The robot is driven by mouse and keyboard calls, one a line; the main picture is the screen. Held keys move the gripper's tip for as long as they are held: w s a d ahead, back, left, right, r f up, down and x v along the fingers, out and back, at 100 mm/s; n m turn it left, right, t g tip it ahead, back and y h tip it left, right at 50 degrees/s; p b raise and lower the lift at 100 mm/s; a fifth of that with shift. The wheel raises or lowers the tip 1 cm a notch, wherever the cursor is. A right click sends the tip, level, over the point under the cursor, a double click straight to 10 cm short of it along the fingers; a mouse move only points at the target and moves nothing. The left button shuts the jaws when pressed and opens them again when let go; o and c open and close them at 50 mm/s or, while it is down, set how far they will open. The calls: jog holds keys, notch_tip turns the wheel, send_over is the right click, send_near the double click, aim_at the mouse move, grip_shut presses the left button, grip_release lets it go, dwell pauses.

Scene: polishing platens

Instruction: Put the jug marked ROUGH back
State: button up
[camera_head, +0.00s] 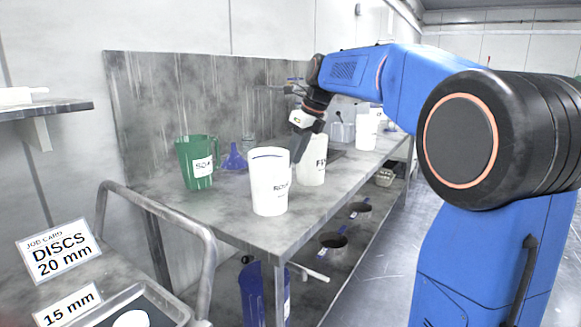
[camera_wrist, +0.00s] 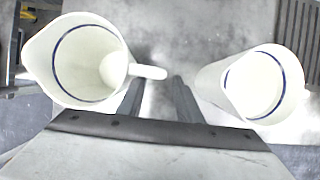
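The white jug marked ROUGH (camera_head: 269,190) stands upright near the front edge of the grey bench. A second white jug (camera_head: 312,168), its label partly hidden and starting with F, stands just behind it to the right. My gripper (camera_head: 298,152) points down between these two jugs. In the wrist view, my gripper (camera_wrist: 159,82) has its fingers apart, with nothing held between them. One white jug (camera_wrist: 88,62) is at left, its handle reaching towards the fingertips. Another white jug (camera_wrist: 262,85) is at right. Their labels do not show there, so I cannot tell which is which.
A green jug (camera_head: 196,165) and a blue funnel (camera_head: 235,160) stand on the bench (camera_head: 225,215) to the left. More clear and white vessels stand farther back. A metal trolley rail (camera_head: 205,250) and job cards (camera_head: 58,250) are at front left.

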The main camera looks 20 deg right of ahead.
jog(key=v, duration=0.8)
jog(key=s+a+f+n+h, duration=0.1)
jog(key=s+a+f+n, duration=0.1)
jog(key=s+f+n, duration=1.2)
jog(key=s+a+f+n+t+h, duration=0.1)
jog(key=s+a+f+n, duration=0.1)
jog(key=s+f+n, duration=1.2)
jog(key=s+f, duration=0.2)
jog(key=s, duration=0.5)
jog(key=shift+f+n+h, duration=0.3)
jog(key=shift+n, duration=0.1)
